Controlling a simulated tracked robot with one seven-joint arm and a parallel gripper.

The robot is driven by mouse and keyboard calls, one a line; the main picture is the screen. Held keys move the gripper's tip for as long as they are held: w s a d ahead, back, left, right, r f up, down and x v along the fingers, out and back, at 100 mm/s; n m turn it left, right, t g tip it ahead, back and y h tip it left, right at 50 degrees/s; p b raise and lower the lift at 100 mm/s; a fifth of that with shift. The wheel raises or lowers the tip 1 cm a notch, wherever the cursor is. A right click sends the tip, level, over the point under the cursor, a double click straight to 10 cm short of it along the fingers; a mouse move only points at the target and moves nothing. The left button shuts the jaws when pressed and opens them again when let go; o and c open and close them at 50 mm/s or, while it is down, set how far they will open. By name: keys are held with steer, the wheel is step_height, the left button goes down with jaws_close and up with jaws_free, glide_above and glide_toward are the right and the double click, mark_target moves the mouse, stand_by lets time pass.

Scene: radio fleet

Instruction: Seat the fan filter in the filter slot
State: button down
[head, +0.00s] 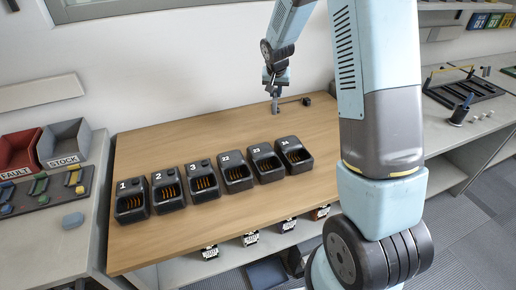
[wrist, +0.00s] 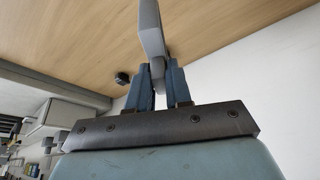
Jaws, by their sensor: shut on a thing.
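My gripper (head: 276,97) hangs over the far part of the wooden table. In the wrist view, its two blue-grey fingers (wrist: 160,88) are shut on a flat grey piece (wrist: 151,32), which I take to be the fan filter. The piece sticks out past the fingertips against the tabletop. In the head view it is a small grey shape (head: 275,108) below the fingers; I cannot tell whether it touches the table. I cannot make out the filter slot for certain in either view.
A row of numbered black chargers (head: 236,173) stands along the table (head: 200,140). A small black object (head: 306,101) sits right of my gripper, near the wall. Red and grey bins (head: 65,143) stand on the left bench. The table between chargers and wall is mostly clear.

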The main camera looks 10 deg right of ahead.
steer(key=s+a+r+n+y, duration=0.1)
steer(key=s+a+n, duration=0.1)
steer(key=s+a, duration=0.45)
steer(key=s+a+r+n, duration=0.1)
steer(key=s+a+n, duration=0.15)
steer(key=s, duration=0.65)
steer(key=s+a+r+n+y, duration=0.1)
steer(key=s+a, duration=0.4)
steer(key=s, duration=0.2)
steer(key=w+a+f, duration=0.1)
steer(key=w+f, duration=0.7)
steer(key=w, duration=0.1)
steer(key=w+a+f, duration=0.1)
steer(key=w+f, duration=0.3)
steer(key=f, duration=0.1)
steer(key=shift+w+a, duration=0.25)
steer(key=shift+a, duration=0.05)
steer(key=c, duration=1)
jaws_free()
steer(key=shift+c, duration=0.2)
